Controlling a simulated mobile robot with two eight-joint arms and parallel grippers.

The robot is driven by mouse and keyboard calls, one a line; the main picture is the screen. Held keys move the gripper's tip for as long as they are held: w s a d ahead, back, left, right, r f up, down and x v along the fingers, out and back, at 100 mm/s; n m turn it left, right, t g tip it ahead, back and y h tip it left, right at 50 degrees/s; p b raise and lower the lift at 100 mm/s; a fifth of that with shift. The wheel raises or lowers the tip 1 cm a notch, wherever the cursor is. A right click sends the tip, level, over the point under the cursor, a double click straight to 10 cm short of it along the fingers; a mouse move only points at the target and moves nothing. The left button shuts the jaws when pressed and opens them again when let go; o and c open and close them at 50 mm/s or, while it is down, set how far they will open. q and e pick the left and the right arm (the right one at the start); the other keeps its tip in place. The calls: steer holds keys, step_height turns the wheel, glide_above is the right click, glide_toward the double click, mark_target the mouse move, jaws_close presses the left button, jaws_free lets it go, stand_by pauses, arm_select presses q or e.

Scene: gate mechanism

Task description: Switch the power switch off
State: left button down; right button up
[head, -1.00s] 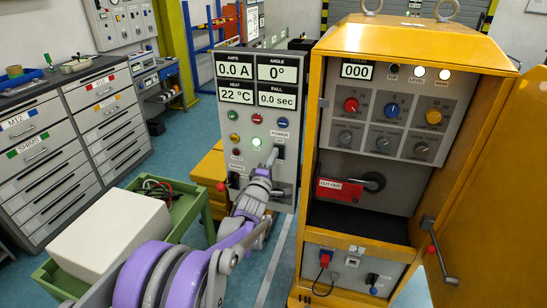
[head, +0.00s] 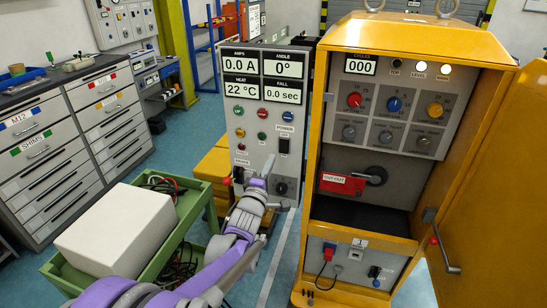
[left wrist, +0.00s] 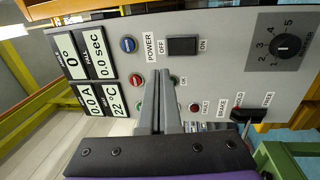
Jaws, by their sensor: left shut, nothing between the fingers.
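The power switch (head: 284,146) is a black rocker below the POWER label on the grey control panel (head: 288,167). In the left wrist view the switch (left wrist: 182,46) lies between the OFF and ON labels, with the picture turned sideways. Which side is pressed in is too small to tell. My left gripper (head: 268,163) is shut and empty in front of the panel, below and left of the switch. In the left wrist view its fingertips (left wrist: 160,74) stand apart from the switch and partly cover the lamp beside OK. My right gripper is out of view.
A yellow cabinet (head: 318,150) with an open door stands right of the panel. A red-knobbed brake lever (head: 226,182) sits at the panel's lower left. A green cart (head: 196,190) with a white box (head: 115,225) stands at front left.

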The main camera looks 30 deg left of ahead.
arm_select(q)
steer(key=s, duration=0.3)
steer(key=shift+s+d+r, duration=0.25)
steer(key=shift+s+d, duration=0.1)
steer(key=shift+d, duration=0.05)
stand_by(1.2)
